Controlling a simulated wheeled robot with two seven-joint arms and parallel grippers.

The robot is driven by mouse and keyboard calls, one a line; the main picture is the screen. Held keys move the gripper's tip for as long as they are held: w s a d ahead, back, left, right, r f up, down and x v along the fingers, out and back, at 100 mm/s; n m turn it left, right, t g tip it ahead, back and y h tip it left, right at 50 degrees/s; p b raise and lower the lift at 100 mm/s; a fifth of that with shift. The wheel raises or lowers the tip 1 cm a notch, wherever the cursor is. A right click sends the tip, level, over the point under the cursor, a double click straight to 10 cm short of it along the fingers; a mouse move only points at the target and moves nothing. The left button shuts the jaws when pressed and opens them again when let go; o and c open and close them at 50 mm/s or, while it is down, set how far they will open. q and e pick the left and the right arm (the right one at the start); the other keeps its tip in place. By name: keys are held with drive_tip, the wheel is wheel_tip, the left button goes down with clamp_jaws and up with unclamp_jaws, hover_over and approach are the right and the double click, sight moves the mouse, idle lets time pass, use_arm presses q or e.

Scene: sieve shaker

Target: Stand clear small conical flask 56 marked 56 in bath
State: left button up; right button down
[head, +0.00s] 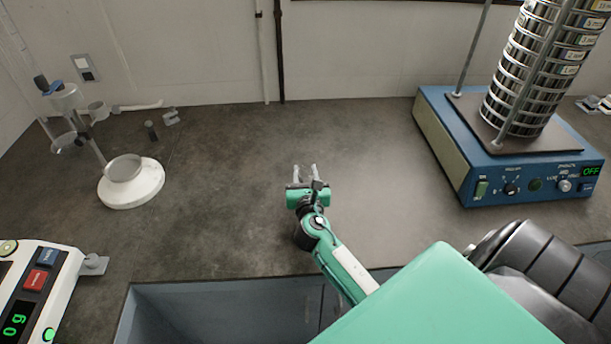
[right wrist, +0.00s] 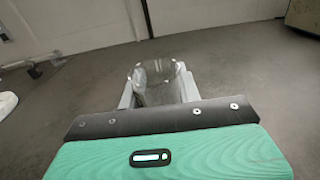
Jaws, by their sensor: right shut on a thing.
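My right gripper (head: 306,172) reaches out over the middle of the worktop, its fingers pointing to the back wall. In the right wrist view its fingers (right wrist: 158,92) are shut on a clear glass vessel (right wrist: 160,74) with a round open rim, which fits the small conical flask. No mark 56 can be read on it, and its lower part is hidden by the gripper. In the head view the glass can hardly be made out. A sunken grey-blue basin (head: 190,300) lies at the front edge; I cannot tell if it is the bath. My left gripper is out of view.
A blue sieve shaker (head: 440,125) with a tall sieve stack (head: 530,80) stands at the right. A white round stand with a dish (head: 130,195) and glassware are at the left. A balance (head: 60,270) is at front left. The middle worktop is clear.

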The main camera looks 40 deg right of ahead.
drive_tip(key=shift+f, duration=0.15)
drive_tip(key=c, duration=1)
unclamp_jaws()
